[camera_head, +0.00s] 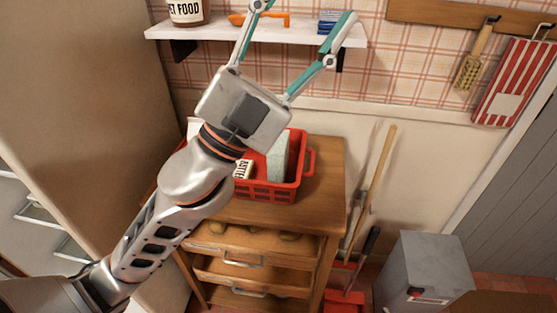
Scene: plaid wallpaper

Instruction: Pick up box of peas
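No box in view can be read clearly as peas. A pale greenish box (278,158) stands upright in the red basket (311,162) on the wooden cabinet. A small blue box or packet (329,20) is on the wall shelf, partly behind my gripper's right finger. My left gripper (305,12) is open, with its teal fingers spread wide and pointing up across the shelf. My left arm and gripper body hide the left part of the basket. My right gripper is out of view.
The white shelf (210,32) also bears a pet food jar (187,12) and an orange item (262,20). Dark brackets hang below it. The cabinet's drawers (250,258) are partly open. A wooden-handled tool (371,190) and a grey bin (428,268) stand at right.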

